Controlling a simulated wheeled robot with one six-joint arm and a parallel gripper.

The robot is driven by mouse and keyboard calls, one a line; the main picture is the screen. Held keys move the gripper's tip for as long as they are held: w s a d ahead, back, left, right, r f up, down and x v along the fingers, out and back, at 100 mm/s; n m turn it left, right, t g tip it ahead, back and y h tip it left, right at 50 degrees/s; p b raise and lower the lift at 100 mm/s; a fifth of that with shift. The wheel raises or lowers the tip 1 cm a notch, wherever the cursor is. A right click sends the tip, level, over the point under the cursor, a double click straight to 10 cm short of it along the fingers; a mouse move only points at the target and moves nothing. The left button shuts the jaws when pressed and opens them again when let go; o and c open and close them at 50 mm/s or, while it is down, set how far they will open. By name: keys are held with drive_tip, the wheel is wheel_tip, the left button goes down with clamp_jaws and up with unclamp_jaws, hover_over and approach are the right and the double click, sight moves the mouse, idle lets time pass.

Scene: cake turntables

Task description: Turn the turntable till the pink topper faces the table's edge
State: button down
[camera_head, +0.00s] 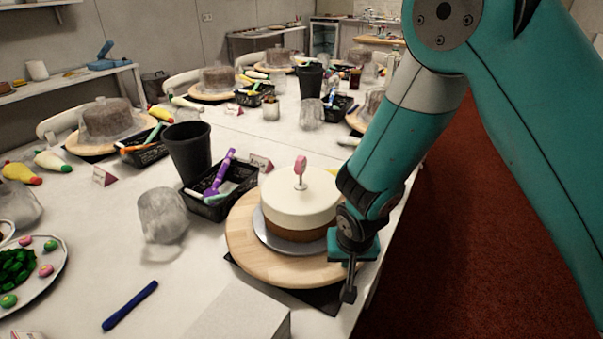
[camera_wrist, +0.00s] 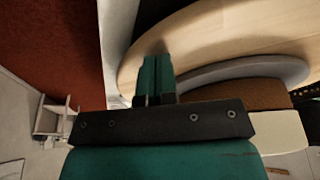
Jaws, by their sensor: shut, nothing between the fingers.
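The wooden turntable (camera_head: 248,246) stands near the table's right edge in the head view, and its pale disc (camera_wrist: 215,38) fills the upper right of the wrist view. A cake with white icing (camera_head: 300,203) and a brown base sits on a silver board on it. The pink topper (camera_head: 300,168) stands upright on the cake. My gripper (camera_head: 348,293) is shut and empty, pointing down at the turntable's right front rim. In the wrist view my fingers (camera_wrist: 155,75) are together beside the rim; I cannot tell whether they touch it.
A black tray with tools (camera_head: 220,195), a black cup (camera_head: 188,150) and a clear upturned glass (camera_head: 163,215) stand left of the turntable. A blue tool (camera_head: 130,305) and a white box (camera_head: 240,315) lie in front. Red floor (camera_head: 450,250) lies beyond the table's edge.

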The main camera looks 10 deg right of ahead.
drive_tip(key=shift+s+a, duration=0.25)
drive_tip(key=shift+a, duration=0.2)
drive_tip(key=shift+s+a, duration=0.3)
drive_tip(key=shift+a, duration=0.4)
drive_tip(key=shift+r+p, duration=1.1)
drive_tip(key=shift+r, duration=0.3)
wheel_tip(320, 180, up, 6)
drive_tip(key=p, duration=0.4)
drive_tip(key=shift+p, duration=0.4)
